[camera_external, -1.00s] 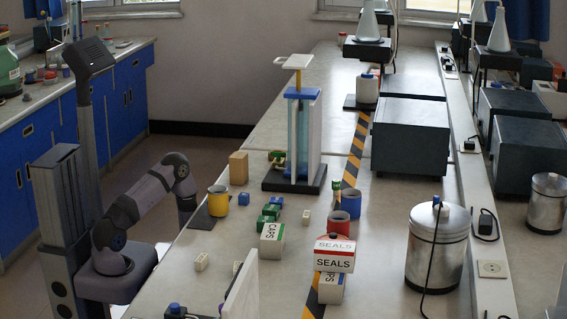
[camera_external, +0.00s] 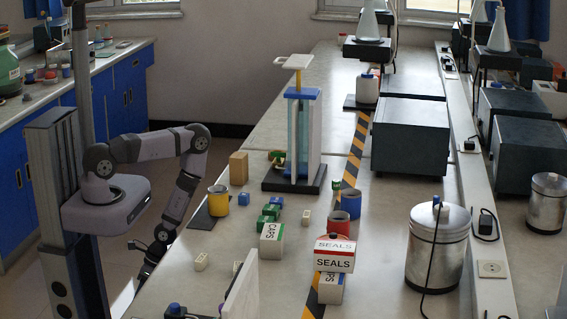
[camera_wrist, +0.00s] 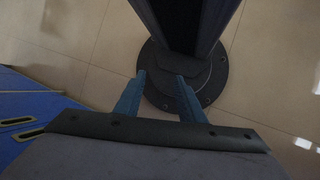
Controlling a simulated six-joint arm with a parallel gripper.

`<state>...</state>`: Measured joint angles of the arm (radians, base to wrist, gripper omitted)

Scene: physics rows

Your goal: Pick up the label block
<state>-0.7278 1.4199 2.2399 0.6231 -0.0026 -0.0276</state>
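Several white blocks on the bench could be the label block; I cannot tell which one is meant. One marked CAPS (camera_external: 271,241) stands near the green blocks. One marked SEALS (camera_external: 333,260), with a red band, sits above another CAPS block (camera_external: 331,289) and partly hides it. Small plain whitish blocks (camera_external: 201,262) also lie on the bench. My gripper (camera_wrist: 160,82) shows two blue fingers spread apart with nothing between them. It hangs low off the bench's left side, pointing at the floor, away from all blocks. Its tips are unclear in the external view.
A white upright panel (camera_external: 241,291) stands at the near bench edge. A yellow cup (camera_external: 218,201), a tan block (camera_external: 238,168), a blue-topped press (camera_external: 303,135) and a metal canister (camera_external: 437,245) stand on the bench (camera_external: 225,240). In the wrist view, a blue cabinet (camera_wrist: 30,140) is at left.

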